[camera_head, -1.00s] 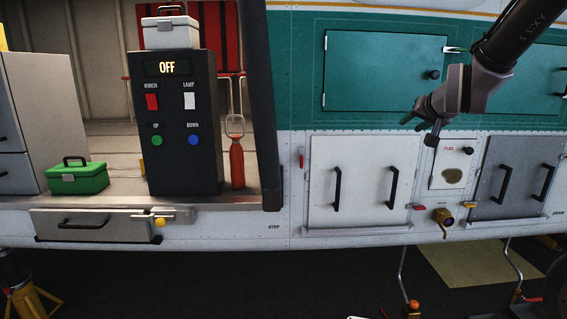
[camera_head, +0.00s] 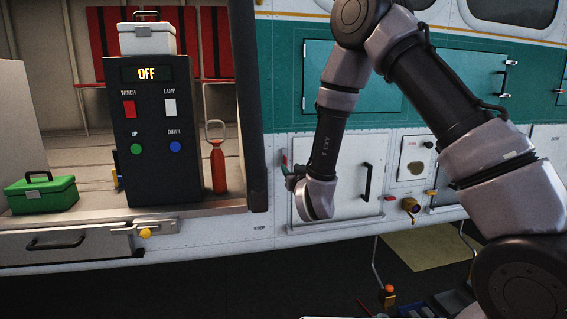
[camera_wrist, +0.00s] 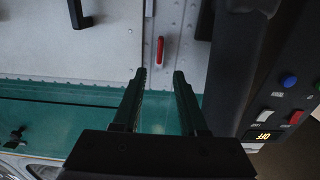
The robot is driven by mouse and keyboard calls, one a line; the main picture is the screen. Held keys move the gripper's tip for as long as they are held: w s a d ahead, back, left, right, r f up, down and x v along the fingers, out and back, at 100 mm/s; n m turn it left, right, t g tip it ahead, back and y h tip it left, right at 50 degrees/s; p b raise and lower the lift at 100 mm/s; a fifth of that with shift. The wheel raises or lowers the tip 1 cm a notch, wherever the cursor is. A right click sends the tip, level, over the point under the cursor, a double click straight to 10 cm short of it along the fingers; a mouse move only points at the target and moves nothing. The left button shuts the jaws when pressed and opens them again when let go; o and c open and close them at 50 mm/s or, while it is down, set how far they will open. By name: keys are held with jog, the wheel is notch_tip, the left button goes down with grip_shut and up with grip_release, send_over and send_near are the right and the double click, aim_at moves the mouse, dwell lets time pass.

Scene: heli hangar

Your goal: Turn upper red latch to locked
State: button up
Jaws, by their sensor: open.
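The upper red latch (camera_wrist: 160,50) is a short red bar on the pale riveted panel beside the white door. In the wrist view it lies lengthwise, just beyond the fingertips and centred on the gap between them. In the head view only a sliver of the red latch (camera_head: 284,158) shows above my gripper (camera_head: 289,176), which hides some of the area. In the wrist view my gripper (camera_wrist: 159,73) is open and empty, its two dark fingers on either side of the latch's line. I cannot tell whether they touch the panel.
The dark doorway post (camera_head: 254,120) stands close on the left. The black control box (camera_head: 152,130), reading OFF, stands inside. Another red latch (camera_head: 391,198) is near the door's lower right.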

aim_at(286, 160)
jog(key=x, duration=0.8)
jog(key=shift+w, duration=0.1)
grip_shut()
